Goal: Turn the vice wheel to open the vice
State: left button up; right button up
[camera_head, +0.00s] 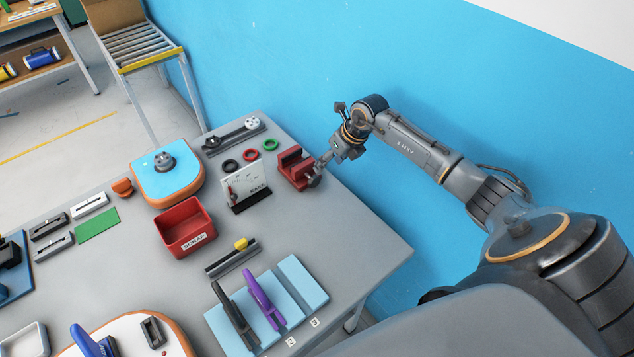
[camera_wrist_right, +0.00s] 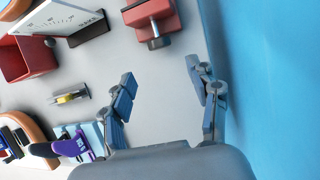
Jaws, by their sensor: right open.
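The red vice (camera_head: 293,167) sits near the back right edge of the grey table, with its jaws facing up. Its small grey wheel (camera_head: 314,181) is on the side toward the table's right edge. My right gripper (camera_head: 324,164) hangs just beside the vice at the wheel end. In the right wrist view the vice (camera_wrist_right: 150,13) is at the top, with the wheel (camera_wrist_right: 158,43) pointing toward my right gripper (camera_wrist_right: 160,73). Its fingers are spread wide with nothing between them, and the wheel appears beyond the fingertips. My left gripper is not in view.
A white gauge board (camera_head: 246,188) stands left of the vice. Coloured rings (camera_head: 250,155) and a grey wrench-like tool (camera_head: 234,136) lie behind it. A red scrap bin (camera_head: 185,228) is farther left. The blue wall (camera_head: 400,60) is close to my right arm. The table's right corner is bare.

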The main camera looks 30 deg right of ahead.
aim_at(316, 179)
jog(key=b+x, duration=0.8)
jog(key=x, duration=0.3)
jog(key=c, duration=1.1)
jog(key=shift+c, duration=0.2)
